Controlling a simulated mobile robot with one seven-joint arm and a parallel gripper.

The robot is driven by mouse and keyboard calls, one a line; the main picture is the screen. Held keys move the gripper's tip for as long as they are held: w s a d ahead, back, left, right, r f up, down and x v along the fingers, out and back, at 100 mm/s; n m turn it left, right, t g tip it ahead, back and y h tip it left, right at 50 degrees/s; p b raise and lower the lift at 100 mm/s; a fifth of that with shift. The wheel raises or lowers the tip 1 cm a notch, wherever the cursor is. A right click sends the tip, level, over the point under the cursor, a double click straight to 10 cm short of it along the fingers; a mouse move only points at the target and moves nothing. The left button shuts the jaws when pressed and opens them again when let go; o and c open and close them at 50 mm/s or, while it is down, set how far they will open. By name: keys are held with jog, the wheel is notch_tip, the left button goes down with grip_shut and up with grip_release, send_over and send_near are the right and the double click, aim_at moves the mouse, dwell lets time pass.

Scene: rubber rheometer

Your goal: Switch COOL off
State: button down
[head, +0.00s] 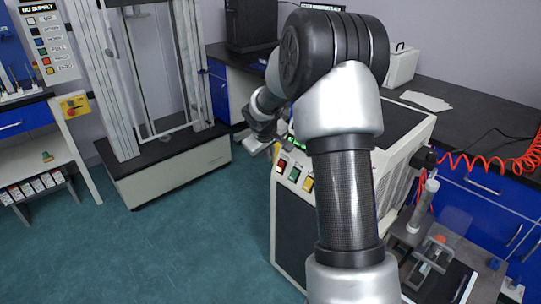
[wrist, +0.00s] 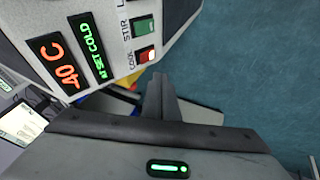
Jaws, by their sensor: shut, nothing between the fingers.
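The COOL switch (wrist: 146,55) is a small red-orange rocker with a pale patch, at the edge of a light grey control panel (wrist: 105,15) in the wrist view. Its label reads COOL. Beside it is the green STIR switch (wrist: 145,27). Two displays read 40 C (wrist: 60,65) and AT SET COLD (wrist: 92,45). My gripper (wrist: 159,80) is shut and empty, its fingertips just below the COOL switch in the picture. I cannot tell whether they touch it.
The cabinet (head: 290,235) with red, green and yellow buttons (head: 307,184) on its top edge stands under my arm. A tall frame machine (head: 170,165) is at the back left. The teal floor (head: 190,250) is clear. A red coiled hose (head: 490,160) lies at right.

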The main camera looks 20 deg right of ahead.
jog(key=b, duration=0.1)
send_near(279, 166)
notch_tip(279, 166, down, 3)
jog(key=a, duration=0.3)
jog(key=d, duration=0.1)
jog(key=w+d+f, duration=0.1)
jog(key=w+d, duration=0.1)
jog(key=d, duration=0.1)
jog(key=shift+w+d+f+b, duration=0.1)
jog(key=shift+f+b, duration=0.1)
jog(key=shift+b, duration=0.15)
